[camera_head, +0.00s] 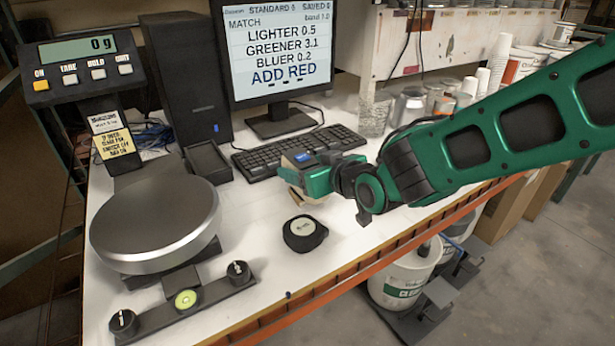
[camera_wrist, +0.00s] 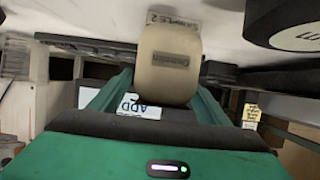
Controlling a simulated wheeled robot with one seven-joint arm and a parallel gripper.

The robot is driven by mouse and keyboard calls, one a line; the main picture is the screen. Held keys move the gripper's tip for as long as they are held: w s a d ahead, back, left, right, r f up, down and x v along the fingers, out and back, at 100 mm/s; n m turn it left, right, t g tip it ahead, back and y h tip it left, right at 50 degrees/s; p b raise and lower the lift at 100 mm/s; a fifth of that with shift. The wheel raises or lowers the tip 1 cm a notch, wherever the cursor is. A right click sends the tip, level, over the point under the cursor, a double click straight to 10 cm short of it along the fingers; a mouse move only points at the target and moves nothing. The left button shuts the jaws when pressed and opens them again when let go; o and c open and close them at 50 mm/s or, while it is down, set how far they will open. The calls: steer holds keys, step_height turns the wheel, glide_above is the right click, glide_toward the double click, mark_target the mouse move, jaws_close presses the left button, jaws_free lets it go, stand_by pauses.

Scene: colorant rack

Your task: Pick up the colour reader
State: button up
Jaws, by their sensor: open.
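The colour reader, a beige rounded block with a dark label, shows in the wrist view (camera_wrist: 170,65). It stands in front of my open green fingers and fills much of the space between them. My gripper (camera_wrist: 164,98) is open, and I cannot tell whether either finger touches the reader. In the head view my gripper (camera_head: 303,180) is low over the white bench, in front of the keyboard.
A scale with a round metal pan (camera_head: 155,215) stands left. Cups and cans crowd the back right. The bench's orange front edge (camera_head: 400,250) is close.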

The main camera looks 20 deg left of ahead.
steer(key=c, duration=1.3)
steer(key=shift+r, duration=0.1)
jaws_close()
